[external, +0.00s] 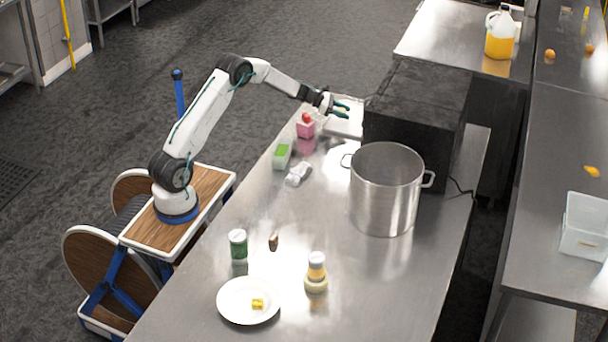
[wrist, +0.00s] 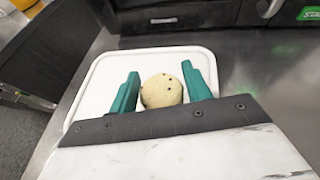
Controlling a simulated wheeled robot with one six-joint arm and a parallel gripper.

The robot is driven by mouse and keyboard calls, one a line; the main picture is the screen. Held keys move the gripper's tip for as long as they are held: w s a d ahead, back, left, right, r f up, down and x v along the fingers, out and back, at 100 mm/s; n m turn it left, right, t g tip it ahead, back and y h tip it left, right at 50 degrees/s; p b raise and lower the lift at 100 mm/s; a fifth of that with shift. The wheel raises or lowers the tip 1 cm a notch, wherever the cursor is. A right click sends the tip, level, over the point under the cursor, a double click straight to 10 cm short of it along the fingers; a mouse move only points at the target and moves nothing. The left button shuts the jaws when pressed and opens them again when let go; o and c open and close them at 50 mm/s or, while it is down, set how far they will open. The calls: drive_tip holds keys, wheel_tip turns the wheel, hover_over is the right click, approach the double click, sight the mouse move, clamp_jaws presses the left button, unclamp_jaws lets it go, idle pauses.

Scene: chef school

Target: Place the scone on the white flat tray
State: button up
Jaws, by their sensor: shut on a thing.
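The scone (wrist: 161,92) is pale and round with dark specks. My gripper (wrist: 160,72) is shut on it, with one teal finger at each side. The white flat tray (wrist: 98,80) lies beyond and beneath the scone in the wrist view. I cannot tell whether the scone touches it. In the external view my gripper (external: 341,108) is over the tray (external: 345,127) at the far end of the steel table. The scone cannot be made out there.
A black oven-like box (external: 415,105) stands right of the tray, with a large steel pot (external: 386,195) in front. A pink container (external: 306,129) and a green one (external: 282,155) are near the left edge. A plate (external: 235,306) sits at the near end.

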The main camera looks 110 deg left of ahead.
sight(343, 124)
drive_tip(key=shift+f, duration=1.8)
drive_tip(key=shift+f, duration=0.1)
drive_tip(key=o, duration=1)
drive_tip(key=shift+c, duration=0.2)
drive_tip(key=v, duration=1.2)
